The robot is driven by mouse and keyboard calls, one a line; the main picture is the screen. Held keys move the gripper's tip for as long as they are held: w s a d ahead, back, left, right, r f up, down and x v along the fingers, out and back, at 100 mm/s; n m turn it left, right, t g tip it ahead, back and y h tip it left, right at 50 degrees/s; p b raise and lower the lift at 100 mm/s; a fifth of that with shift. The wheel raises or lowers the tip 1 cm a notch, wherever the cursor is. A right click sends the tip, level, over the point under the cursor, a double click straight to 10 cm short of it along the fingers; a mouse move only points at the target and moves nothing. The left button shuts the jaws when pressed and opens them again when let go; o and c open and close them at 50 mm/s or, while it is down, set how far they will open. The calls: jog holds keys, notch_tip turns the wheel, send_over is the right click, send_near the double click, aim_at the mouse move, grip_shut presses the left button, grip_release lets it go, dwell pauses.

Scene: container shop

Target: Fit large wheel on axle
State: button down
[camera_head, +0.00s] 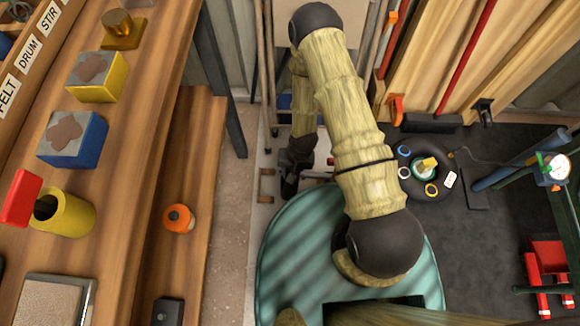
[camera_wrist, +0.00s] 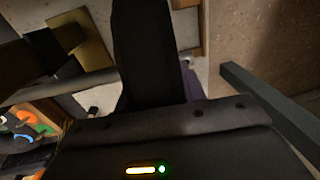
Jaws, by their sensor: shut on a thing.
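My gripper (camera_head: 289,184) hangs low beside the pale cart-like frame, in the upper middle of the head view. In the wrist view a broad dark part of the gripper (camera_wrist: 150,55) fills the middle. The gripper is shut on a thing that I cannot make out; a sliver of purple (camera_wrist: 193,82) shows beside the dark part. I cannot pick out a large wheel or an axle for certain. A black tyre-like ring (camera_head: 438,190) lies on the dark floor to the right, apart from my gripper, with several small coloured rings on it.
A wooden bench (camera_head: 130,150) with blocks and a yellow cup (camera_head: 70,216) runs along the left. An orange roll (camera_head: 179,218) sits on its lower shelf. Tools lean on wooden panels at upper right. A red object (camera_head: 545,268) stands lower right. Dark floor between is clear.

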jog(key=shift+d+f, duration=0.1)
jog(key=shift+d, duration=0.65)
jog(key=c, duration=0.9)
grip_release()
jog(key=shift+o, duration=0.7)
jog(key=shift+s+d, duration=0.1)
jog(key=shift+d, duration=0.05)
notch_tip(320, 180, up, 17)
jog(key=d+p, duration=0.1)
jog(key=p, duration=0.7)
jog(key=shift+d, duration=0.4)
jog(key=shift+r, duration=0.2)
